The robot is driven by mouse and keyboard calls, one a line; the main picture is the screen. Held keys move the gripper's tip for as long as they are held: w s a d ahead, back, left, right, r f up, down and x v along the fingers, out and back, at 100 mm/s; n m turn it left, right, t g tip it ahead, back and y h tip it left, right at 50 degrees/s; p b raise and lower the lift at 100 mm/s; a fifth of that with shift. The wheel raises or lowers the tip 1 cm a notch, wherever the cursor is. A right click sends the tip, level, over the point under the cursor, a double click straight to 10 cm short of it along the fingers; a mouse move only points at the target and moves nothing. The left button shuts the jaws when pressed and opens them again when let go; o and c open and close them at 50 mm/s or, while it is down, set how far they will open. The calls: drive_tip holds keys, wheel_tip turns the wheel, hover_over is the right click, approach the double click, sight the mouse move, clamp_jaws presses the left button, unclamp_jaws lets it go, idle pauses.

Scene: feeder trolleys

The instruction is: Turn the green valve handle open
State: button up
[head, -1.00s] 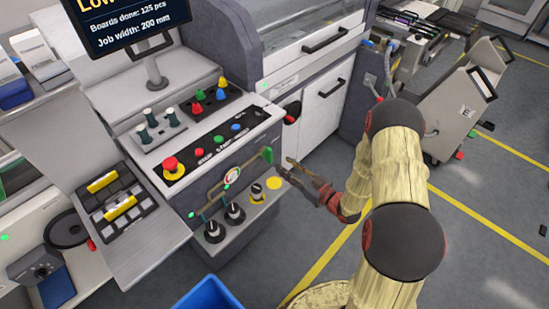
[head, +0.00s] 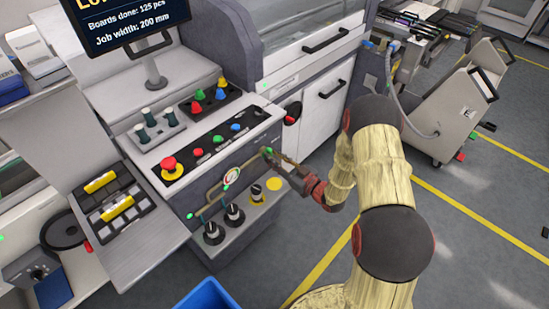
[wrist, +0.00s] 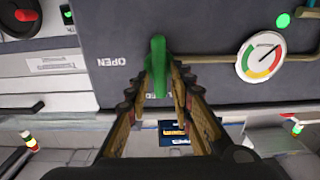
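The green valve handle (wrist: 157,66) is on the front panel of the machine. In the wrist view it points down, its end over a label of which only the last letters show. The word OPEN (wrist: 114,62) appears upside down to its left. My gripper (wrist: 162,68) is at the handle, with one finger on each side of it. The fingers look open, with a small gap on the right; contact on the left is unclear. In the head view, the handle (head: 267,152) is partly hidden by my gripper (head: 278,161).
A round gauge (wrist: 261,54) sits on the pipe beside the handle. Black knobs (head: 234,213) stand on the ledge below. A red button (head: 170,166) and several coloured buttons are above. A blue bin (head: 210,296) is at the bottom.

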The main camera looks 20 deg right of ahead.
clamp_jaws()
drive_tip(key=shift+m, duration=0.3)
drive_tip(key=shift+w+d+f+m+p, duration=0.15)
drive_tip(key=shift+m+p, duration=1.2)
drive_tip(key=shift+m, duration=1.55)
drive_tip(key=shift+w+d+f+m+p, duration=0.1)
drive_tip(key=shift+d+f+m+p, duration=0.15)
drive_tip(key=shift+m+p, duration=1.85)
drive_tip(key=shift+w+d+f+m+p, duration=0.15)
drive_tip(key=shift+m+p, duration=0.4)
drive_tip(key=shift+m, duration=3.15)
drive_tip(key=shift+s+f, duration=0.1)
drive_tip(key=shift+o, duration=1.2)
unclamp_jaws()
